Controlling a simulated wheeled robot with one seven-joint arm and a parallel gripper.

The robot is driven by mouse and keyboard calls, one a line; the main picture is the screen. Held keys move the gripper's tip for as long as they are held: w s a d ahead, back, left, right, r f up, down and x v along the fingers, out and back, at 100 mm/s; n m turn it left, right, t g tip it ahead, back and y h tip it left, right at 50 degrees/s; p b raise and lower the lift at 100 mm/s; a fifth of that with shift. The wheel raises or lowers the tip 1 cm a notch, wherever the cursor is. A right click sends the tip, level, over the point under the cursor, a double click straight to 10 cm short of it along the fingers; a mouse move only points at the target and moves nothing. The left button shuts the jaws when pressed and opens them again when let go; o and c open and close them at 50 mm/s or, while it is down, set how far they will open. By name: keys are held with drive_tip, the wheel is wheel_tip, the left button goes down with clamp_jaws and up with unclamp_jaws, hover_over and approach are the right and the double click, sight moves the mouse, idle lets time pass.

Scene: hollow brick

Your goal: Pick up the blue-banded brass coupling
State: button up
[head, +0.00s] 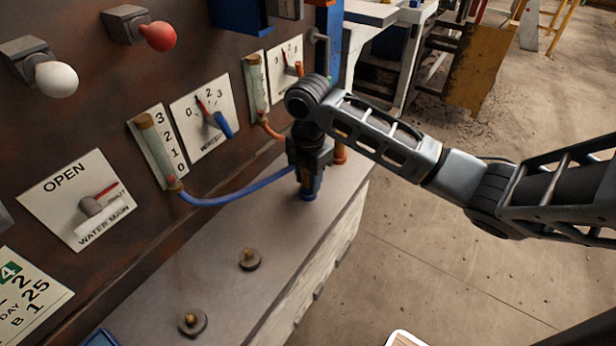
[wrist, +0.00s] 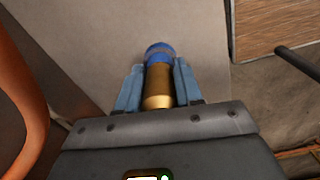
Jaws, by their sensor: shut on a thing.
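My gripper (head: 310,178) points down over the grey ledge (head: 215,262), near its far right end. In the wrist view its two blue-grey fingers (wrist: 159,88) are shut on the sides of the brass coupling (wrist: 158,84). The coupling is a brass cylinder with a blue band (wrist: 159,52) at its far end. In the head view the fingers hide most of the coupling; a blue part (head: 308,193) shows at the bottom. I cannot tell whether it touches the ledge. A blue hose (head: 235,197) runs from a gauge tube to the gripper.
A rusty panel carries a red knob (head: 160,36), a white knob (head: 57,79) and a water main valve plate (head: 80,198). Two brass studs (head: 249,259) (head: 192,321) stand on the ledge. An orange hose (wrist: 25,100) passes close on the left in the wrist view.

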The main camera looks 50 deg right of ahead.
drive_tip(key=shift+c, duration=0.9)
drive_tip(key=shift+r, duration=0.1)
